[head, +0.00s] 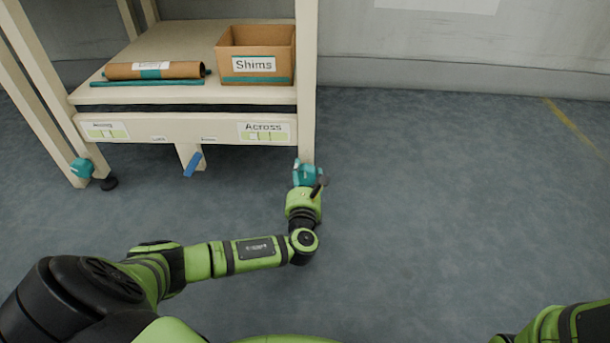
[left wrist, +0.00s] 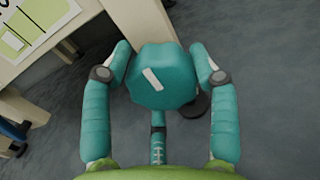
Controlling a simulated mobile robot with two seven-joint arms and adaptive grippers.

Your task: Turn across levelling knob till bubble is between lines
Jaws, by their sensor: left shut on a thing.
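The across levelling knob (left wrist: 163,78) is teal and lobed, with a white mark tilted on its face. It sits by the foot of the right bench leg. My left gripper (left wrist: 163,72) is shut on it, one teal finger on each side. In the head view my left gripper (head: 308,172) is at that leg and mostly hides the knob. The Across level (head: 267,132) is on the bench's front rail, with a pale green vial and dark lines. Its bubble is too small to place surely against the lines. My right gripper is out of view.
A second level (head: 106,130) is on the rail's left, with another teal knob (head: 82,168) at the left leg. A blue lever (head: 193,164) hangs below the rail. A Shims box (head: 254,62) and a brown roll (head: 155,70) lie on the shelf. The floor right is clear.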

